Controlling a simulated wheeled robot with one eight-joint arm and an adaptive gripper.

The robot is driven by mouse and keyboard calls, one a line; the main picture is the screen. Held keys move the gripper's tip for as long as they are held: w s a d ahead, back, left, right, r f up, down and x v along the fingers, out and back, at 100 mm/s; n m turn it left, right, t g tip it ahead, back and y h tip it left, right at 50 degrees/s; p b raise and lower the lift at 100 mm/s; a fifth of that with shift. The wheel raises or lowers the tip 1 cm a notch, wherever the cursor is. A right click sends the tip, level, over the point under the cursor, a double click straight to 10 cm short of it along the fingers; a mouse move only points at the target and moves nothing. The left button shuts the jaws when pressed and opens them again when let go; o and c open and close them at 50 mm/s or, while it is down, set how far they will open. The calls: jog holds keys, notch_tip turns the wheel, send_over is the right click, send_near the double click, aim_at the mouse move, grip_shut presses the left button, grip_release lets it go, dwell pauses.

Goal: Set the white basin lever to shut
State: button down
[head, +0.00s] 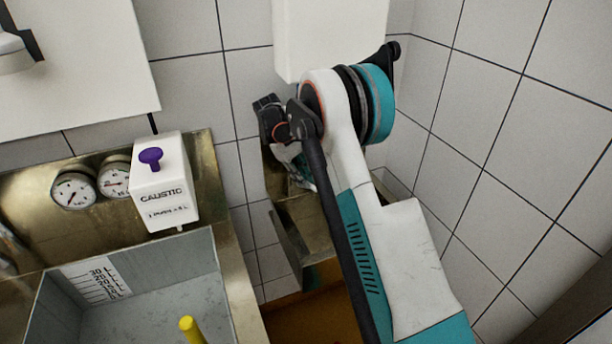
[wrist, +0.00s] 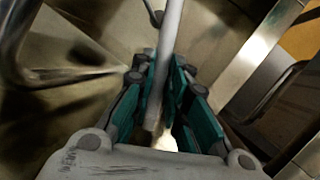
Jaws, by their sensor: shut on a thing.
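In the wrist view, a pale grey-white lever (wrist: 171,30) runs down between the teal fingers of my gripper (wrist: 165,80). My gripper is closed around this lever, with finger pads on both sides of it. The far end of the lever meets a dark joint at the top of the view. In the head view, my gripper is mostly hidden behind my arm, over a steel basin (head: 283,250) against the tiled wall. The lever cannot be made out there, and its set position cannot be read.
A white caustic box (head: 163,195) with a purple knob (head: 151,157) stands left of my arm, beside two dial gauges (head: 73,191). A grey tank (head: 185,258) with a yellow rod (head: 188,328) lies below. A white wall box (head: 330,30) is close above my arm.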

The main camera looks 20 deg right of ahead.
jog(key=shift+a+m, duration=0.25)
jog(key=shift+m, duration=0.05)
dwell(0.4)
jog(key=c, duration=1.6)
grip_release()
jog(key=shift+o, duration=0.2)
